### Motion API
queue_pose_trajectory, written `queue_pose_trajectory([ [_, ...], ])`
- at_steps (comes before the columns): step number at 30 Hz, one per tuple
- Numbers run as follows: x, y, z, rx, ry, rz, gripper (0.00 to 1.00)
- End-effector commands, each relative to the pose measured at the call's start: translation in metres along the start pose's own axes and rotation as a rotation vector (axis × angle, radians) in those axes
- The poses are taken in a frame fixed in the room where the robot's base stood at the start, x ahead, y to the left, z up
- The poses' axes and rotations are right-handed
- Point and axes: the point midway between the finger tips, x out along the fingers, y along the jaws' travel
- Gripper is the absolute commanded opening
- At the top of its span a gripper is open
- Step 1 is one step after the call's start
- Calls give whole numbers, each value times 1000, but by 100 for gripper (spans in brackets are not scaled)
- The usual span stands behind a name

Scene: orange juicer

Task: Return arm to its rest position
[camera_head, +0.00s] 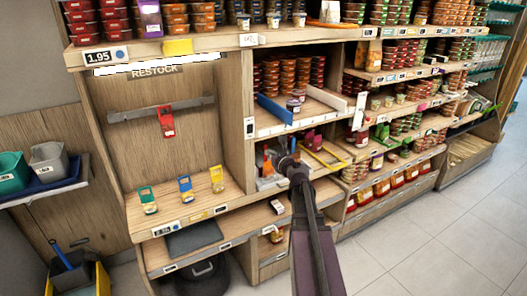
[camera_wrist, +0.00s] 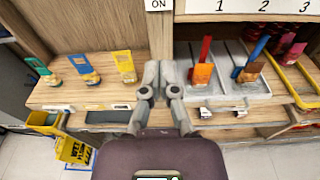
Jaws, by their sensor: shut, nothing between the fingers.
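My gripper (camera_head: 282,163) is at the end of my dark arm, which reaches up from the bottom of the head view to the shelf unit. In the wrist view my gripper (camera_wrist: 159,73) is shut, with its fingers together and nothing between them. It is in front of the wooden divider (camera_wrist: 160,35) between two shelf bays. It appears apart from the tagged items on both sides. In the head view my arm and gripper hide part of the middle bay.
Green, blue (camera_head: 185,190) and yellow tagged items stand on the left shelf. A red tagged item (camera_head: 166,122) hangs above them. A grey tray (camera_wrist: 226,87) with tagged items lies right of my gripper. Stocked shelves fill the right; the tiled floor (camera_head: 420,240) is clear in front.

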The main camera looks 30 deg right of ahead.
Motion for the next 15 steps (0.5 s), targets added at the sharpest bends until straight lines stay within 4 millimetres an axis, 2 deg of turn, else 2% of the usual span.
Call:
queue_pose_trajectory([
  [9,0,5,-1,-20,6,10,0],
  [11,1,11,-3,-48,14,25,0],
  [15,1,39,-11,-189,52,93,0],
])
